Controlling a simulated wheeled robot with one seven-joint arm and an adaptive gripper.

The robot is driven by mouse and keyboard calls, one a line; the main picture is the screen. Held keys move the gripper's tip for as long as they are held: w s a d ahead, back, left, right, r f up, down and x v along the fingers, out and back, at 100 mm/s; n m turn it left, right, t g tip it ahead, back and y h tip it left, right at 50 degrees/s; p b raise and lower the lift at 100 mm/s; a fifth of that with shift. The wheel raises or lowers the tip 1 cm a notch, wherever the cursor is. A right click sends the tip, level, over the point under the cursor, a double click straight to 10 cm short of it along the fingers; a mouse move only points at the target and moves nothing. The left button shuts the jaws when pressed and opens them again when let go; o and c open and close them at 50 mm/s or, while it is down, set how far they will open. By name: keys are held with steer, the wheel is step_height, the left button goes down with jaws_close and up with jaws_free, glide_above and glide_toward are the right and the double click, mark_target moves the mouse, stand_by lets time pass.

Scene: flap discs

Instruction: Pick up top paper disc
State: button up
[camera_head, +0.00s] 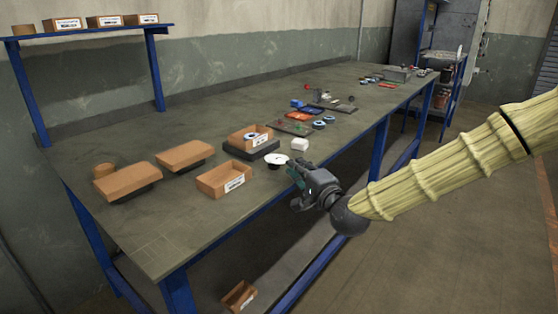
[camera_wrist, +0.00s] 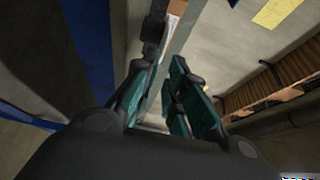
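A small white disc (camera_head: 275,158) sits on a low dark support on the workbench, near its front edge. A disc with a blue and white face (camera_head: 252,136) lies in an open cardboard box (camera_head: 237,140) on a black base behind it. I cannot tell from here whether either is a stack of paper discs. My gripper (camera_head: 295,168) is at the bench's front edge, just right of the white disc and apart from it. In the wrist view its teal-padded fingers (camera_wrist: 164,68) stand apart with nothing between them. No disc is clearly visible there.
An open cardboard box (camera_head: 224,179) and a small white block (camera_head: 299,144) are close by. Two brown boxes on dark bases (camera_head: 131,180) (camera_head: 184,155) lie to the left. Several coloured parts lie farther back. The bench's near left corner (camera_head: 155,235) is clear.

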mark_target(279, 159)
steer(key=shift+x, duration=1.7)
steer(key=shift+s, duration=0.1)
steer(key=shift+c, duration=0.4)
jaws_close()
